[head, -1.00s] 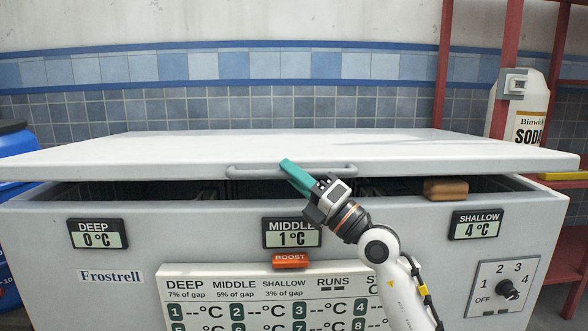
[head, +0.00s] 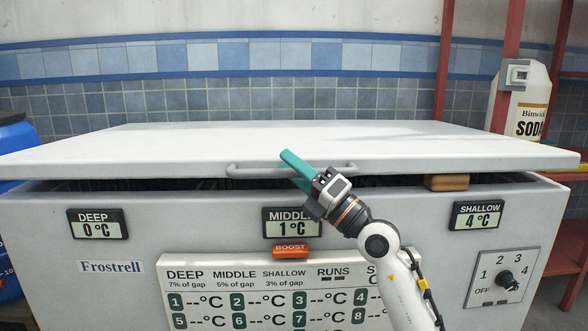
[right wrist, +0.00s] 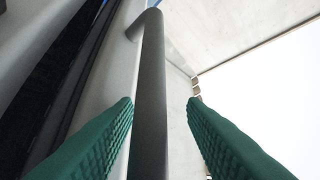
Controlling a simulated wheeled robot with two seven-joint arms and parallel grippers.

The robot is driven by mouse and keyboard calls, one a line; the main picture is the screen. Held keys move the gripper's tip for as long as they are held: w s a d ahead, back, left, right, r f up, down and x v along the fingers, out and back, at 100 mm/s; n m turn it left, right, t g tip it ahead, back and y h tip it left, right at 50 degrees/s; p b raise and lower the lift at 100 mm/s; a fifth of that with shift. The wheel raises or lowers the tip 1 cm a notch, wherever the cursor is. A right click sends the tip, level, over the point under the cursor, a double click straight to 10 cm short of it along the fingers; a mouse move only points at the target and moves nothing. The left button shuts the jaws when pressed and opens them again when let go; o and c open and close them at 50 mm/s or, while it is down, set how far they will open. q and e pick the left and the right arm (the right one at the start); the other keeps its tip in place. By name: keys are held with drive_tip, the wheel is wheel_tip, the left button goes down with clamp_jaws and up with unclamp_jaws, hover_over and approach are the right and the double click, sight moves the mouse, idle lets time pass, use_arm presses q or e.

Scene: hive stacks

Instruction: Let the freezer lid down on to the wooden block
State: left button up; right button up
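The white freezer lid (head: 300,138) lies nearly level over the freezer, with a narrow dark gap under its front edge. The brown wooden block (head: 447,183) sits on the front rim at the right. The lid's edge meets or hides the block's top; I cannot tell if they touch. My right gripper (head: 296,170) is at the grey lid handle (head: 245,171). In the right wrist view the handle bar (right wrist: 150,90) runs between the green fingers (right wrist: 160,102), which stand apart, with clear space on the right side. My left gripper is not in view.
The freezer body (head: 190,225) has temperature displays, an orange boost button (head: 290,251) and a dial (head: 505,281) on its front. A soda container (head: 524,95) stands on a red rack (head: 447,60) at the right. A blue barrel (head: 15,135) stands at the left.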

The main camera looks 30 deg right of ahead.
drive_tip(key=shift+s, duration=0.1)
drive_tip(key=b+v, duration=0.1)
drive_tip(key=v, duration=1)
drive_tip(key=shift+s+d+f+b, duration=0.15)
drive_tip(key=shift+s+f+b, duration=0.15)
drive_tip(key=shift+b, duration=0.1)
